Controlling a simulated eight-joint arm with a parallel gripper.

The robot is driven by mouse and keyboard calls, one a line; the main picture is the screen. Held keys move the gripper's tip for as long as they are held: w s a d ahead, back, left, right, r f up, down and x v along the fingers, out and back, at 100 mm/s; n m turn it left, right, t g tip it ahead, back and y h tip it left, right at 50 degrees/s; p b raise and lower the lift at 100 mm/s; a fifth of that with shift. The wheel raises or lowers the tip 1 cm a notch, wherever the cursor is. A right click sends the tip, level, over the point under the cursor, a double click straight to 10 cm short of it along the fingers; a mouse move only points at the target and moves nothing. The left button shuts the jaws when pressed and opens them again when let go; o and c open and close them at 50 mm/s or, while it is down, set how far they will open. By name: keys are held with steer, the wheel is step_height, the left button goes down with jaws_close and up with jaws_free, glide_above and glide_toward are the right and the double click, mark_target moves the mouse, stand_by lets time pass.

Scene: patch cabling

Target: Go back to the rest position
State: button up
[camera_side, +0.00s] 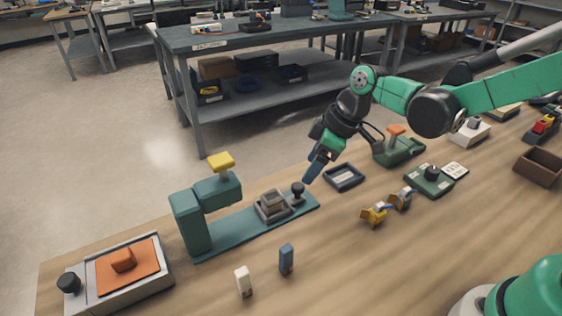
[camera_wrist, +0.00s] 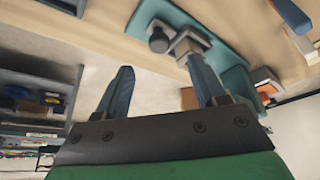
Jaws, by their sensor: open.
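My gripper (camera_side: 318,165) hangs tilted downward above the wooden table, near the right end of a teal press fixture (camera_side: 265,232). In the side view its tips show close to a black knob (camera_side: 298,190) on that fixture; I cannot tell whether they touch it. In the wrist view the two blue fingers of my gripper (camera_wrist: 162,88) stand wide apart with nothing between them. The fixture's teal base (camera_wrist: 150,12) and the black knob (camera_wrist: 159,40) show beyond the fingers.
A dark shallow tray (camera_side: 344,185) lies right of my gripper. Yellow clamps (camera_side: 376,214), a green device (camera_side: 430,181) and a brown box (camera_side: 540,167) are further right. A blue block (camera_side: 286,259) and a white block (camera_side: 244,281) stand in front. An orange-topped box (camera_side: 128,262) is at left.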

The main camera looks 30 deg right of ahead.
steer(key=s+d+r+m+t+h, duration=0.3)
steer(key=s+d+r+m+t, duration=0.1)
steer(key=s+m, duration=0.5)
steer(key=shift+s+d+r, duration=0.2)
steer(key=shift+d+r, duration=0.6)
steer(key=shift+d, duration=0.45)
